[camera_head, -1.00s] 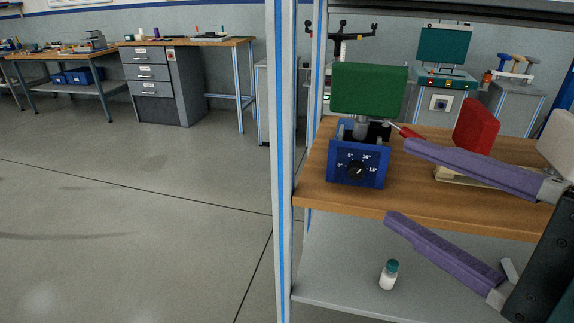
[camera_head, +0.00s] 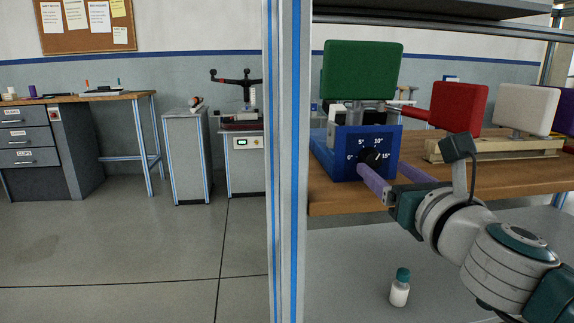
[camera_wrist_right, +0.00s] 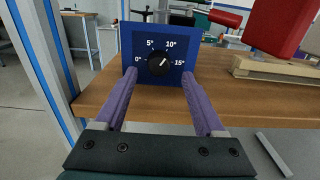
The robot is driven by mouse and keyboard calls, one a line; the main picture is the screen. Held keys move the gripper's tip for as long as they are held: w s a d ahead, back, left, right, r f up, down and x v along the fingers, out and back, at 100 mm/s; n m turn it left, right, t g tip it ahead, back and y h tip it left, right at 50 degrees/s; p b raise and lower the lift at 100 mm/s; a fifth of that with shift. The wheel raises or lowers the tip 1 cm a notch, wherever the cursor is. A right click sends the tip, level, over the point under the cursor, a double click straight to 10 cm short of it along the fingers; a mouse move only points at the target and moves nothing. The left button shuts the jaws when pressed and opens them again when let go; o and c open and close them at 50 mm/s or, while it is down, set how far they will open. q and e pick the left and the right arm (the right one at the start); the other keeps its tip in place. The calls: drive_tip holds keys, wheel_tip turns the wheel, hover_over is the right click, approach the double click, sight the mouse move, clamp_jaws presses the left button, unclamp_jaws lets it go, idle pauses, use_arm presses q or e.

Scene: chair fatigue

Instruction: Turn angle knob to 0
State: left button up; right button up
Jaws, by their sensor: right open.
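The black angle knob (camera_head: 371,156) is on the front of a blue box (camera_head: 345,170) with a scale marked 0°, 5°, 10° and 15°. In the right wrist view the knob (camera_wrist_right: 159,64) has its white pointer up and to the right, between 10° and 15°. My right gripper (camera_head: 382,168) is open in front of the box. Its purple fingers stand on either side of the knob, with nothing between them. In the wrist view the fingertips (camera_wrist_right: 159,76) are close to the blue panel; contact cannot be told. My left gripper is not in view.
A green pad (camera_head: 361,70) stands above the box. Red (camera_head: 459,106) and white (camera_head: 527,111) pads stand to its right on the wooden shelf (camera_head: 335,198). A blue-striped post (camera_head: 288,160) rises at left. A small bottle (camera_head: 400,287) stands on the lower shelf.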

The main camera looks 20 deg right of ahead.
sight(374, 163)
drive_tip(key=shift+b+x, duration=0.3)
drive_tip(key=shift+x, duration=1.35)
drive_tip(key=shift+a, duration=0.1)
clamp_jaws()
